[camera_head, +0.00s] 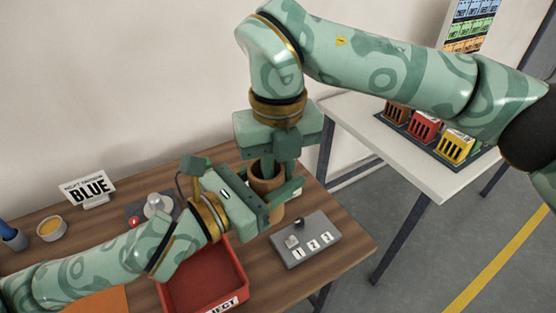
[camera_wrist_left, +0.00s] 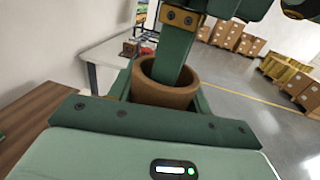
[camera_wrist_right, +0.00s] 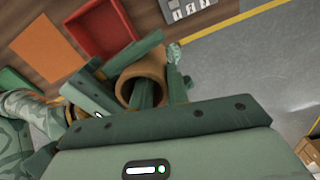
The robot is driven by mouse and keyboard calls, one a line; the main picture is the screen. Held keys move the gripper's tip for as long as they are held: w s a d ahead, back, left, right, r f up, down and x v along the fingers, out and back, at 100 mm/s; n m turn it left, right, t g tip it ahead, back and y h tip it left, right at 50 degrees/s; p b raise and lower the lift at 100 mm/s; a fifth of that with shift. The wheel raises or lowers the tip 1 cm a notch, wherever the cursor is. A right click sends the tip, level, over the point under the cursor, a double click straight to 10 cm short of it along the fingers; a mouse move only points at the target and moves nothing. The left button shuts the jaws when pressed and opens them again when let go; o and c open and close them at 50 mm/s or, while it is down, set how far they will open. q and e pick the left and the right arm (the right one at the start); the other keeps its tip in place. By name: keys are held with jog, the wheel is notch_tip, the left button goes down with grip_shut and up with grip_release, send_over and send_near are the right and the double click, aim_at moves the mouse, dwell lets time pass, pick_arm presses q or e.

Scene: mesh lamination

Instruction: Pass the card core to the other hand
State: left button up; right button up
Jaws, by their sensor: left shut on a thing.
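The card core (camera_head: 268,182) is a brown, thick-walled, upright tube above the right part of the wooden table. My left gripper (camera_head: 268,200) is shut on it from the left, with fingers on its outside. The core also shows close up in the left wrist view (camera_wrist_left: 165,92). My right gripper (camera_head: 270,162) points down at the core from above. One of its fingers reaches into the core's open top, as the right wrist view of the core (camera_wrist_right: 142,72) shows. Whether its fingers pinch the wall is not clear.
A red tray (camera_head: 205,287) stands below my left gripper. A grey block with numbered tiles (camera_head: 306,240) lies near the table's right edge. A white table (camera_head: 370,135) holds coloured boxes.

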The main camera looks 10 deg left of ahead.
grip_shut()
pick_arm(q)
jog(key=o, duration=1)
jog(key=shift+o, duration=0.2)
